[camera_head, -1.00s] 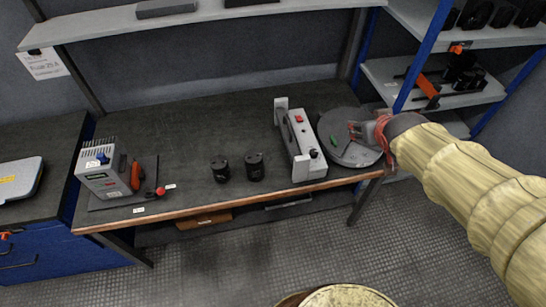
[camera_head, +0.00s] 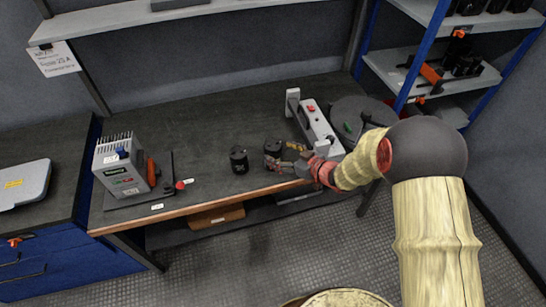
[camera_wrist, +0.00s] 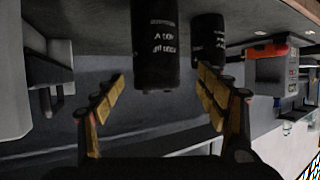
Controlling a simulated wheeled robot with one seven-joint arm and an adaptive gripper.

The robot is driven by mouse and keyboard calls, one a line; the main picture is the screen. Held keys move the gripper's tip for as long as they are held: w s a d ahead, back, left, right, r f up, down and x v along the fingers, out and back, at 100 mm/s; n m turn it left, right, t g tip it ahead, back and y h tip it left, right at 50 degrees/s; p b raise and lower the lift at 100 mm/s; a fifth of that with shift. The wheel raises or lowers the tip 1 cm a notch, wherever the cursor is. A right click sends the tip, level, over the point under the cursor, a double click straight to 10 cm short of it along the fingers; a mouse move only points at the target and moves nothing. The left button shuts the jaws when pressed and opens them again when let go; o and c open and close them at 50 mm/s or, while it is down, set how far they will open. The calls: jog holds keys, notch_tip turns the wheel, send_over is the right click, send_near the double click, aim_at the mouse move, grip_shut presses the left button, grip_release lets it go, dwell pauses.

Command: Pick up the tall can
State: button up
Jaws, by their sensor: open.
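Two black cylindrical cans stand upright near the table's front edge. The right can (camera_head: 272,150) looks slightly taller than the left can (camera_head: 239,160). My gripper (camera_head: 287,156) is open, right beside the right can on its right side. In the wrist view, which is upside down, the nearer can (camera_wrist: 155,45) with white print appears between my two yellow-padded fingers (camera_wrist: 160,80). I cannot tell whether the fingers reach around it or stop short of it. The other can (camera_wrist: 208,38) is behind, partly overlapped by the right finger.
A grey power supply (camera_head: 120,168) stands at the table's left, with a red-knobbed lever (camera_head: 179,185) beside it. A white device with a red switch (camera_head: 318,125) and a dark round plate (camera_head: 360,112) are behind my arm. The table's back middle (camera_head: 210,115) is clear.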

aim_at(273, 148)
jog(key=b+x, duration=0.1)
jog(key=x, duration=0.1)
jog(key=b+x, duration=0.1)
jog(key=x, duration=0.1)
jog(key=shift+w+f, duration=0.25)
jog(key=shift+f, duration=0.1)
jog(key=shift+w+a, duration=0.1)
jog(key=shift+w, duration=0.15)
jog(key=c, duration=0.3)
jog(key=c, duration=1.5)
jog(key=shift+r, duration=0.15)
grip_shut()
